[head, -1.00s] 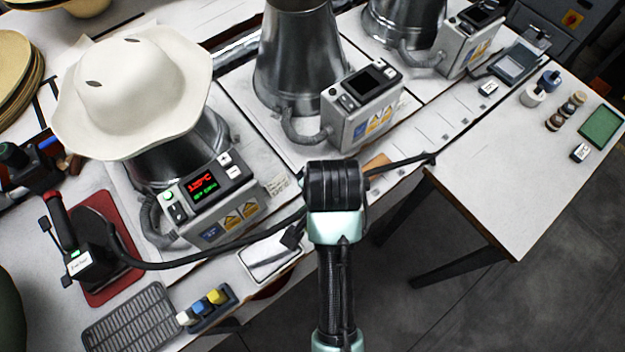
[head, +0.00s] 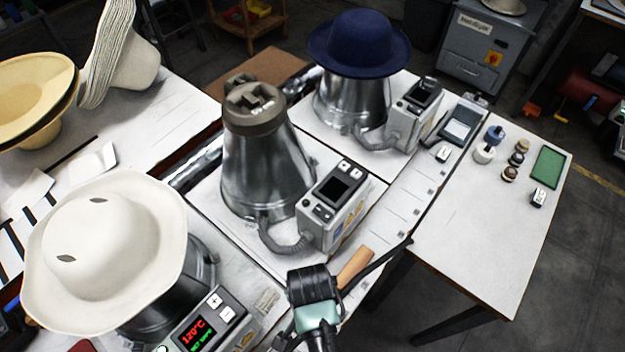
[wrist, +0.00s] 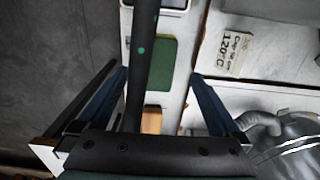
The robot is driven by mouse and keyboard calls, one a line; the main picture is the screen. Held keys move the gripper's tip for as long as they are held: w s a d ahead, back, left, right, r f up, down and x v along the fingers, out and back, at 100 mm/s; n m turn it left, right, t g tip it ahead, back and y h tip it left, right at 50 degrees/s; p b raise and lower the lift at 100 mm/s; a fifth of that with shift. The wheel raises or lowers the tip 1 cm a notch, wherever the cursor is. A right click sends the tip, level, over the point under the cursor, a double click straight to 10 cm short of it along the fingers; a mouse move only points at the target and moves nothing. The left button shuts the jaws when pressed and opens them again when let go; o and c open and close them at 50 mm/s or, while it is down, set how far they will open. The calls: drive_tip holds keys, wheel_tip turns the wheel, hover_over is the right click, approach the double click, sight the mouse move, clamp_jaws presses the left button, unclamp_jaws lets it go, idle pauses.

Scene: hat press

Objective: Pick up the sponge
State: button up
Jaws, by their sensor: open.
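A dark green rectangular block, seemingly the sponge (wrist: 155,66), lies on the white table in the wrist view, between a white-framed device and a tan handle. It shows between my open fingers, partly covered by a black rod. My gripper (wrist: 156,74) has its two blue-padded fingers spread wide, with nothing held between them. I cannot tell how high above the block they are. In the head view my gripper (head: 314,288) is seen from behind at the table's front edge, and no such block shows beside it; my arm may hide it.
The tan handle (head: 355,266) lies close right of my gripper. A metal cone (head: 258,165) with its control box (head: 338,200) stands behind. A white hat (head: 105,250) is at left, a blue hat (head: 358,45) at the back. The right table (head: 480,230) is largely clear in front.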

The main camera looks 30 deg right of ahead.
drive_tip(key=shift+s+f, duration=0.1)
drive_tip(key=shift+f, duration=0.2)
drive_tip(key=shift+s+d+f, duration=0.15)
drive_tip(key=shift+f, duration=2.1)
drive_tip(key=c, duration=1.3)
drive_tip(key=shift+c, duration=0.2)
wheel_tip(320, 180, up, 10)
drive_tip(key=shift+r, duration=0.1)
